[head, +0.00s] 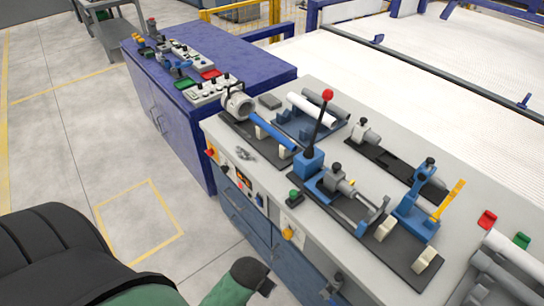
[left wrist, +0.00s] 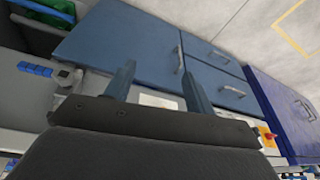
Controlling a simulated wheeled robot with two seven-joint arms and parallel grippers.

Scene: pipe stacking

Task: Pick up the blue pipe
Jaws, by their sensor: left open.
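The blue pipe (head: 272,132) lies on the bench in the head view. Its far-left end is at a grey round clamp (head: 237,104), and its other end reaches a pale block at the front right of the same dark plate. My left gripper (left wrist: 158,85) shows in the left wrist view with its two fingers apart and nothing between them. It faces blue cabinet fronts, away from the pipe. I cannot make out its fingers in the head view. My right gripper is in neither view.
The grey bench top (head: 262,168) carries a red-knobbed lever (head: 326,96), a white pipe (head: 312,110) beside the blue pipe, and blue fixtures (head: 416,212). Grey pipes (head: 515,262) lie at the right. A blue cabinet (head: 160,110) adjoins at left. Open floor (head: 50,140) lies left.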

